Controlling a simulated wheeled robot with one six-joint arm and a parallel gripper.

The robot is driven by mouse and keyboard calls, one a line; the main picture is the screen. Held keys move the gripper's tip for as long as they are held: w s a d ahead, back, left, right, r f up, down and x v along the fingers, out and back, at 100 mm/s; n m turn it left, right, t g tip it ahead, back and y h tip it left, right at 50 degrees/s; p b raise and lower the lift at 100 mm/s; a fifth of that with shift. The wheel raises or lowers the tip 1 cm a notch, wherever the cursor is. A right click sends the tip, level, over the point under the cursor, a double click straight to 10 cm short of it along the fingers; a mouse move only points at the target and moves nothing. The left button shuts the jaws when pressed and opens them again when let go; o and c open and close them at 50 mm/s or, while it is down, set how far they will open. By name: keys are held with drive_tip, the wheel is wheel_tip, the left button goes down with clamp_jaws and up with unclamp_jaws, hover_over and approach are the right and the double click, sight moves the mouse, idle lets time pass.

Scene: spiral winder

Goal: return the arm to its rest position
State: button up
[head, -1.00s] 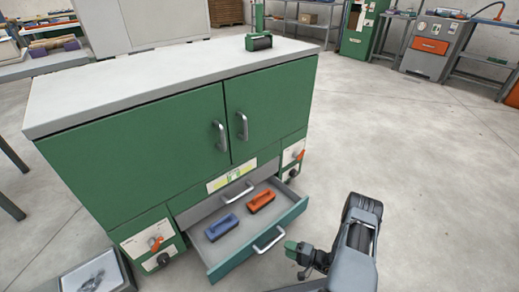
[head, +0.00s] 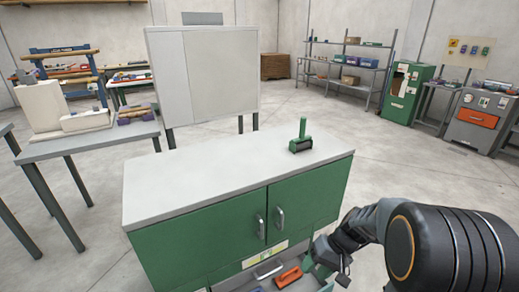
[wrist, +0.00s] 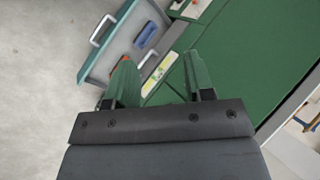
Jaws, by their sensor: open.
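My arm reaches in from the right in the head view, in front of the green cabinet (head: 230,232). My gripper shows best in the wrist view (wrist: 162,85), with two green fingers apart and nothing between them. The gripper is above and in front of the open drawer (wrist: 100,68). In the drawer, an orange-handled block (head: 288,277) shows in the head view, and a blue-handled block (wrist: 146,34) shows in the wrist view. The lower drawer is partly cut off by the frame edge in the head view.
A green-handled roller (head: 301,140) stands on the cabinet's grey top (head: 220,165). A grey table (head: 90,140) with white blocks is at left. A white board (head: 205,75) stands behind. Shelves and machines line the back right. Open floor (head: 385,150) lies right of the cabinet.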

drive_tip(key=s+r+t+h+p, duration=0.2)
drive_tip(key=r+p, duration=0.4)
drive_tip(key=r, duration=0.6)
drive_tip(key=s+r+t+h+p, duration=0.3)
drive_tip(key=s+r+h+p, duration=0.1)
drive_tip(key=r, duration=0.9)
drive_tip(key=shift+s+d+r+p, duration=0.3)
drive_tip(key=shift+s+p, duration=0.5)
drive_tip(key=shift+p, duration=0.2)
drive_tip(key=shift+c, duration=0.5)
